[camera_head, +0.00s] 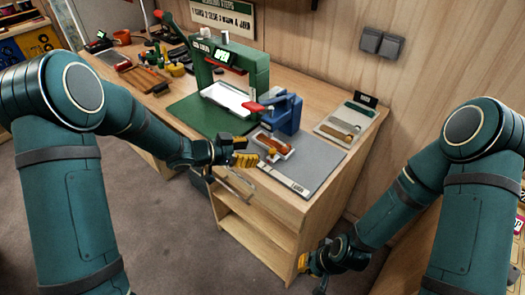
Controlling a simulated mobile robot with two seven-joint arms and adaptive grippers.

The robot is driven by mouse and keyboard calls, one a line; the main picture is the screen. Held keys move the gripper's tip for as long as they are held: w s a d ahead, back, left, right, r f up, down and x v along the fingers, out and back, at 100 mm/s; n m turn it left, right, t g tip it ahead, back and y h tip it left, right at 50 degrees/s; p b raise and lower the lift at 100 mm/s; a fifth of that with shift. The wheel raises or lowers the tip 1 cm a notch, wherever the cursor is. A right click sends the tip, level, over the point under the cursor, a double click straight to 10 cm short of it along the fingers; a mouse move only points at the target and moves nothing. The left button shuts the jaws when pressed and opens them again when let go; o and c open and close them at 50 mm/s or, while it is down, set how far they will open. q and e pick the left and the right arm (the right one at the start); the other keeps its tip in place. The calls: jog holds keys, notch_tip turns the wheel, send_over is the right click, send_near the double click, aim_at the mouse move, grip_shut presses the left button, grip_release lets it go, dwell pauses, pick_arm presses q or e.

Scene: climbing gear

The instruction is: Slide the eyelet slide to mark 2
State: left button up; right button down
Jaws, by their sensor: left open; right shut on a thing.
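A blue tool with a red lever (282,113) stands on the grey mat of the workbench. In front of it is a small pale holder with an orange-brown piece (273,145), possibly the eyelet slide; I cannot be sure. A pale strip with dark print (284,180) lies along the mat's front edge, and its marks are too small to read. My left gripper (247,152), yellow-tipped, is open just left of the holder; contact cannot be told. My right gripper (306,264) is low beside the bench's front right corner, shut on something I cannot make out.
The wooden workbench (345,172) has open shelves below. A green machine (245,70) stands on a green mat behind my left gripper. A tray with tools (343,125) is at the bench's right. The grey mat's right part (315,165) is clear.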

pick_arm(q)
jog(key=v, duration=0.3)
jog(key=shift+s+a+r, duration=0.15)
jog(key=shift+s+a, duration=0.05)
jog(key=shift+a, duration=0.05)
jog(key=f+n, duration=0.1)
jog(key=f, duration=0.1)
jog(key=f+n+y, duration=0.1)
jog(key=f, duration=0.1)
jog(key=s+d+f+n+t+y, duration=0.1)
jog(key=n, duration=0.1)
jog(key=shift+f, duration=0.4)
jog(key=s+f+n+g+y, duration=0.2)
jog(key=s+f+n+g, duration=0.1)
jog(key=s+f, duration=0.5)
jog(key=s+d+f+n+g+y, duration=0.1)
jog(key=s+f+n+g+y, duration=0.2)
jog(key=s, duration=1)
notch_tip(320, 180, down, 5)
jog(key=n, duration=0.3)
jog(key=shift+d+g+y, duration=0.2)
jog(key=shift+g+y, duration=0.1)
